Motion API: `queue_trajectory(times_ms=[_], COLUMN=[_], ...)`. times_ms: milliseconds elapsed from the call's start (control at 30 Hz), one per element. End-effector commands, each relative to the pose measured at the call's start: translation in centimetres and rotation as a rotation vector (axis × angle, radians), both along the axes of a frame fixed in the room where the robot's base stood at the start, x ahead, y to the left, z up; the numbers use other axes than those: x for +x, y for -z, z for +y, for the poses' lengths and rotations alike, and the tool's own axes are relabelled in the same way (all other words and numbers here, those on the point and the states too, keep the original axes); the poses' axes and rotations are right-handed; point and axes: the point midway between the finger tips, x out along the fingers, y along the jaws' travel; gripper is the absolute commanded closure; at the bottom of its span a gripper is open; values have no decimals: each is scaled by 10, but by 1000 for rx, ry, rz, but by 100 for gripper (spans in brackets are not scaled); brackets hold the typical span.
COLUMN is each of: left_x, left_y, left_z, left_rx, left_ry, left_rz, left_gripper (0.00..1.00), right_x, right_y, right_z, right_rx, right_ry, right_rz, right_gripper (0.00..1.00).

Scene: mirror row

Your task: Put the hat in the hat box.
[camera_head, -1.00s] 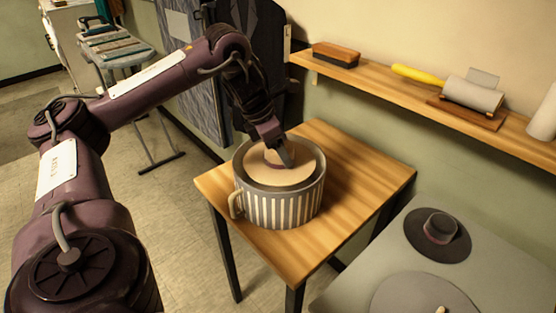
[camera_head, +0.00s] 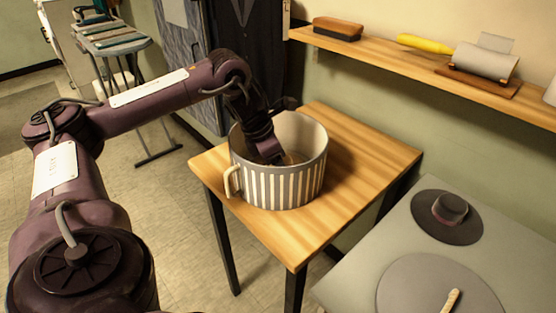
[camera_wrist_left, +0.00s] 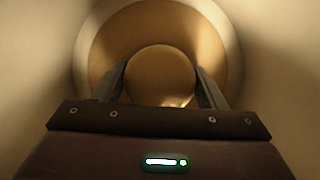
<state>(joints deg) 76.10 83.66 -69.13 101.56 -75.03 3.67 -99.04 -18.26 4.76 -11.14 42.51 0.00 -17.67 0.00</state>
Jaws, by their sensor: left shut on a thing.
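The hat box (camera_head: 285,187) is a round, grey-and-white striped tub with a side handle and an open top, standing on the wooden table. The tan hat (camera_wrist_left: 160,68) is down inside it, crown up. In the wrist view its round brim (camera_wrist_left: 108,40) lies within the pale box walls. My left gripper (camera_wrist_left: 160,80) reaches down into the box, its two fingers on either side of the crown and shut on it. In the head view, the gripper (camera_head: 277,160) and the box wall hide most of the hat. Whether the brim touches the box floor cannot be told. My right gripper is not in view.
A grey table at lower right holds a dark hat (camera_head: 448,209) with a pinkish band and a grey disc (camera_head: 410,285) with a pale handle. A wall shelf (camera_head: 390,68) holds a brush and a roller. The wooden table (camera_head: 355,150) is clear around the box.

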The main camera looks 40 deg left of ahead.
Motion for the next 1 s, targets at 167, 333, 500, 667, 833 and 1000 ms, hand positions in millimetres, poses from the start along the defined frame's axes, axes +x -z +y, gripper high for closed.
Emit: queue_trajectory(times_ms=[167, 333, 500, 667, 833, 1000], left_x=[0, 0, 0, 0, -5, -17], left_y=[3, 2, 2, 0, -16, -52], left_z=[0, 0, 0, 0, 3, 9], left_rx=[0, 0, 0, 0, -1, -1], left_ry=[0, 0, 0, 0, -1, -1], left_rz=[0, 0, 0, -1, -2, -4], left_gripper=[59, 17, 14, 14, 14, 14], right_x=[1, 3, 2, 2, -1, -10], right_y=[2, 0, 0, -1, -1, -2], right_z=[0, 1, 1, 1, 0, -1], right_rx=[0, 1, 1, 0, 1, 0], right_ry=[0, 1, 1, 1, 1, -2], right_rz=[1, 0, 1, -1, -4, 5], right_gripper=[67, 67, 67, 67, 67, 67])
